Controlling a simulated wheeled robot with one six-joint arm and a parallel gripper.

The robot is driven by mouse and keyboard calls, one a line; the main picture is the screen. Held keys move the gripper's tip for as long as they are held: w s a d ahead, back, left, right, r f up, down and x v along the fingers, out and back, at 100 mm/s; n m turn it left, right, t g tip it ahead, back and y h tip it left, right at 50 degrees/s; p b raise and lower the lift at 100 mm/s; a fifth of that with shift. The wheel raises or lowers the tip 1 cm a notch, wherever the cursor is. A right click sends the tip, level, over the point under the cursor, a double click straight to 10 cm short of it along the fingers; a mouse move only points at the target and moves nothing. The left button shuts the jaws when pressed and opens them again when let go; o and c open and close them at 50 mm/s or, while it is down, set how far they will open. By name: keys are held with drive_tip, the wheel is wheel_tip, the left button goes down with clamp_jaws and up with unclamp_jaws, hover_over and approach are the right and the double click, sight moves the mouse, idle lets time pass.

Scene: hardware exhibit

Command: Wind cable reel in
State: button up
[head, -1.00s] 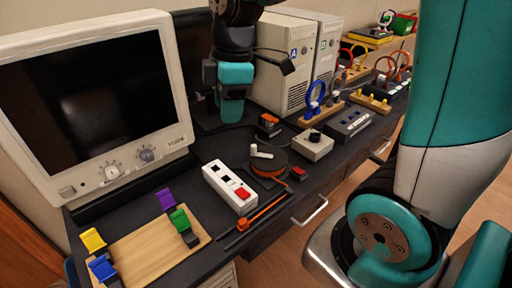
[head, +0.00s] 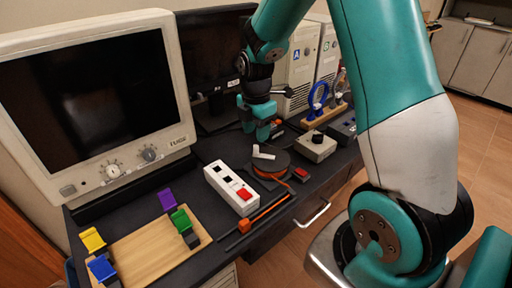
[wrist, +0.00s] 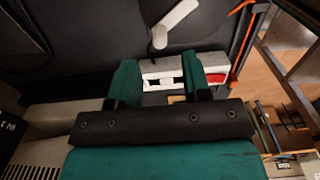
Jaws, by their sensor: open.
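The cable reel (head: 268,174) is a dark round drum with orange cable around its side, lying flat on the dark bench. Its white crank handle (head: 263,152) stands up from the top. My teal gripper (head: 257,130) hangs just behind the reel, a little above the handle and apart from it. The white crank (wrist: 174,22) shows beyond the fingertips there, on a dark surface whose outline is hard to make out.
A white power strip with a red switch (head: 230,187) lies left of the reel. An orange-and-black rod (head: 262,214) lies along the bench's front edge. A small red-topped block (head: 301,174) and a grey knob box (head: 315,147) are to the right. A monitor stands behind.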

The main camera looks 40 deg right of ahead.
sight(256, 146)
wheel_tip(256, 146, down, 6)
idle(0.4)
clamp_jaws()
